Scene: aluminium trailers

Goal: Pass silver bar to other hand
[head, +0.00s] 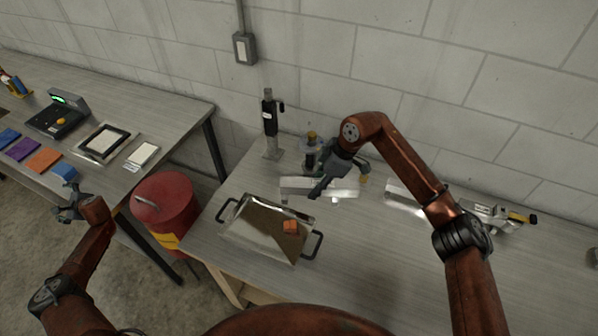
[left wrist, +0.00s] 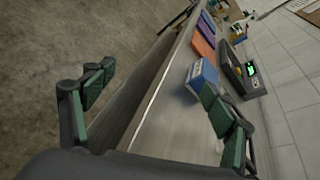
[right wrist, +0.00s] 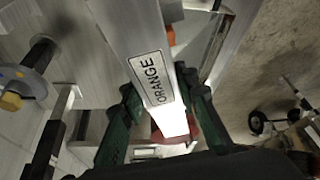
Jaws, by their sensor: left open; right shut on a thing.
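The silver bar (head: 296,187) is a long, bright metal piece at the back of the right table in the head view. My right gripper (head: 322,188) is shut on it. In the right wrist view, the bar (right wrist: 125,30) runs between the green-padded fingers of the right gripper (right wrist: 163,105) and carries a label reading "ORANGE". Whether the bar touches the tabletop is unclear. My left gripper (head: 72,204) is open and empty, far left of the bar, by the front edge of the left table. In the left wrist view, nothing is between the fingers of the left gripper (left wrist: 155,95).
A shiny tray (head: 245,232) with black handles holds an orange block (head: 291,227). A black-handled tool (head: 270,115) stands behind. A red drum (head: 165,205) stands between the tables. Another silver piece (head: 403,200) lies right.

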